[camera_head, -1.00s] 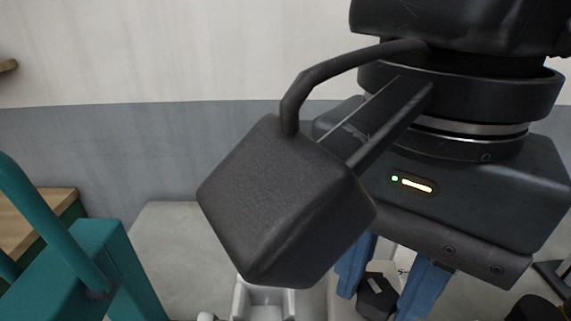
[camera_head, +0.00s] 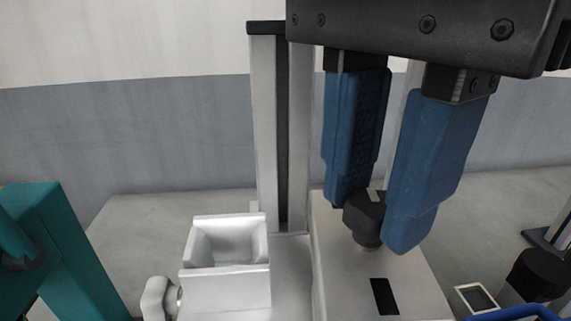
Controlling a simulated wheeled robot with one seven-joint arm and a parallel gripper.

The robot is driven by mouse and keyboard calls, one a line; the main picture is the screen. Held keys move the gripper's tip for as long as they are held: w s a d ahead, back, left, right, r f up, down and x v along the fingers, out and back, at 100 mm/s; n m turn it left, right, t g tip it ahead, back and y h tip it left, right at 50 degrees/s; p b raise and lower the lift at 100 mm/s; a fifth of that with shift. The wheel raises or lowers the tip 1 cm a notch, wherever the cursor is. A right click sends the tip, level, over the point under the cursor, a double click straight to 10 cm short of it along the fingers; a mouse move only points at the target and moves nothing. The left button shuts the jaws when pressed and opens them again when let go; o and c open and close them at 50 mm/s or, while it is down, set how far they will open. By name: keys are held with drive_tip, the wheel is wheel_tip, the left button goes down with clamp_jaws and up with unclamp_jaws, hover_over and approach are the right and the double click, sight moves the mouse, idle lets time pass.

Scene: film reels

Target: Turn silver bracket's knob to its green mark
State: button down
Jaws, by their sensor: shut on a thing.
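A black faceted knob (camera_head: 366,220) with a small pale mark on its top sits on the pale grey block (camera_head: 345,280). My gripper (camera_head: 378,226) comes down from above with its two blue fingers on either side of the knob, shut on it. The right finger covers part of the knob's right side. Silver uprights (camera_head: 266,130) of a bracket-like frame stand just behind and left of the knob. I cannot see a green mark, and cannot tell the knob's exact angle.
A white open-topped bin (camera_head: 226,285) stands left of the block, with a rounded pale fitting (camera_head: 158,298) beside it. A teal frame (camera_head: 65,255) is at far left. A small pale square tray (camera_head: 476,299), a black round part (camera_head: 538,275) and a blue curved handle (camera_head: 515,313) are at lower right.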

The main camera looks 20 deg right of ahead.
sight(375, 203)
drive_tip(key=c, duration=0.8)
unclamp_jaws()
wheel_tip(375, 203, up, 8)
drive_tip(key=shift+f, duration=0.1)
idle(0.4)
